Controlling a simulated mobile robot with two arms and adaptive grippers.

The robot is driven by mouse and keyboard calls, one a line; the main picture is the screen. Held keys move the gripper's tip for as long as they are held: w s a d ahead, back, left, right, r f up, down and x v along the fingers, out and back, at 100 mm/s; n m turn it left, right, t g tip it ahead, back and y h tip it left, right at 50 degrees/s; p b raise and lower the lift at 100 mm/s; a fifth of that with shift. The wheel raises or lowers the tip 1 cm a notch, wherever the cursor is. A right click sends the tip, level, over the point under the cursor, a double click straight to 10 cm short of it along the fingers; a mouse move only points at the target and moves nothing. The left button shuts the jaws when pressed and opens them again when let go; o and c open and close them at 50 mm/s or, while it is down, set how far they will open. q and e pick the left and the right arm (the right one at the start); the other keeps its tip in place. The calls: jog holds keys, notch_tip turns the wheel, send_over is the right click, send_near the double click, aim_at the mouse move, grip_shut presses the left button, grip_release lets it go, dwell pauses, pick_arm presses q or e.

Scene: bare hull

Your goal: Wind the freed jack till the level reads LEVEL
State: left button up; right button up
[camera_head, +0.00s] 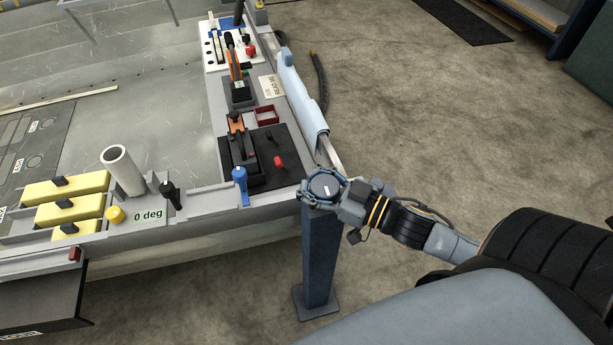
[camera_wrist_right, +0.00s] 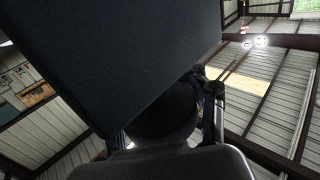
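A blue post (camera_head: 322,255) with a foot plate stands on the floor beside the bench corner; I take it for the jack. A round dark knob (camera_head: 325,187) with a pale mark sits on its top. My right gripper (camera_head: 322,186) reaches in from the right with its fingers around this knob. In the right wrist view the dark round knob (camera_wrist_right: 165,108) sits between the fingers, below a large dark block (camera_wrist_right: 120,50) that looks like the post. I cannot make out a LEVEL reading. My left gripper is not in view.
The metal bench (camera_head: 180,75) carries yellow blocks (camera_head: 75,187), a white tube (camera_head: 122,168), a "0 deg" plate (camera_head: 150,213), a blue-topped peg (camera_head: 240,180) and clamps on a black plate (camera_head: 268,150). Floor (camera_head: 420,110) at right is open.

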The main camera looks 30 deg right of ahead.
aim_at(338, 193)
jog(key=o, duration=0.3)
jog(key=shift+s, duration=0.1)
jog(key=shift+r, duration=0.1)
jog(key=shift+d, duration=0.1)
jog(key=v, duration=1.2)
